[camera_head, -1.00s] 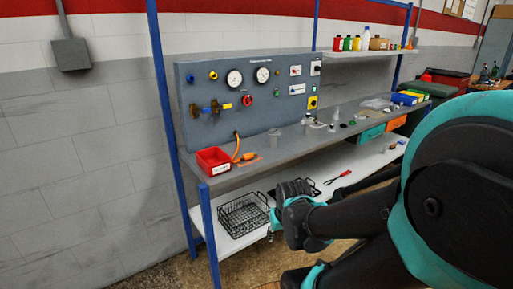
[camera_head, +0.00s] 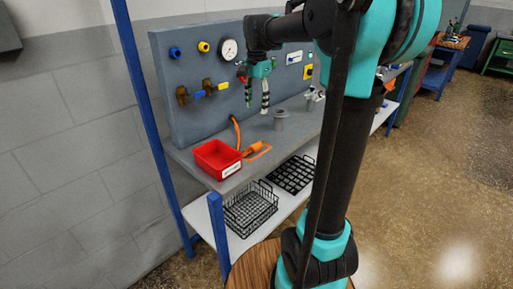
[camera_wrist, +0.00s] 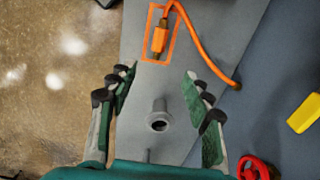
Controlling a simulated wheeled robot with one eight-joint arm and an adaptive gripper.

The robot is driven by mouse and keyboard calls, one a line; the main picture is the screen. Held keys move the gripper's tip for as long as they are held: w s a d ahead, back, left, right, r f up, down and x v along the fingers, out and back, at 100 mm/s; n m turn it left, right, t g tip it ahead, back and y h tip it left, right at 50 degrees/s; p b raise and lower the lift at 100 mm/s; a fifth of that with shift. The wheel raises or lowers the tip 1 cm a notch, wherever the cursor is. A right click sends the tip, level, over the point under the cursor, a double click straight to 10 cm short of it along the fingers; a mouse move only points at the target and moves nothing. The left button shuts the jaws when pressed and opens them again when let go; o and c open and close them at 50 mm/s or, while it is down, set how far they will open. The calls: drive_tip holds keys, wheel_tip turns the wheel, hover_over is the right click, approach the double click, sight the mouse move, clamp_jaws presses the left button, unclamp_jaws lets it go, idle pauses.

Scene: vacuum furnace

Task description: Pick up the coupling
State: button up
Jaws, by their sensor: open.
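A grey flanged tube piece (camera_head: 280,119), which looks like the coupling, stands on the grey workbench (camera_head: 207,178). In the wrist view the grey flanged piece (camera_wrist: 158,120) shows its round, dark-centred opening between my two fingers, with space on both sides. My gripper (camera_head: 257,107) is open and empty above the bench, left of the piece in the head view. In the wrist view my gripper (camera_wrist: 158,85) has its fingers spread wide. I cannot tell its exact height above the piece.
An orange hose ends in an orange connector (camera_wrist: 156,41) inside an orange outlined rectangle. A red bin (camera_head: 217,158) stands near the bench's left end. The upright panel (camera_head: 180,120) with gauge and valves rises behind. Wire baskets (camera_head: 250,207) sit on the lower shelf.

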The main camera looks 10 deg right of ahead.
sight(257, 143)
wheel_tip(257, 143, down, 16)
drive_tip(key=shift+d+f, duration=0.1)
drive_tip(key=shift+f, duration=0.15)
idle(0.4)
clamp_jaws()
